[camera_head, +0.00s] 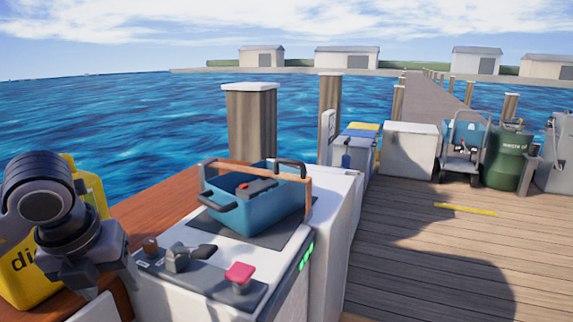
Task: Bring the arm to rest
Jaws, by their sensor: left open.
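My left arm (45,205) comes in at the left edge, dark grey, with its gripper (98,278) low in front of the yellow container. The gripper is open, and nothing shows between its fingers. It is left of the grey control panel (205,280) and apart from the blue tote. My right gripper is not in this view.
A yellow container (22,262) is partly hidden behind my left arm. The white console has a red knob (240,273), a dark lever (177,256) and a blue tote (240,207) with a brown handle. Wooden decking (430,260) on the right is mostly clear.

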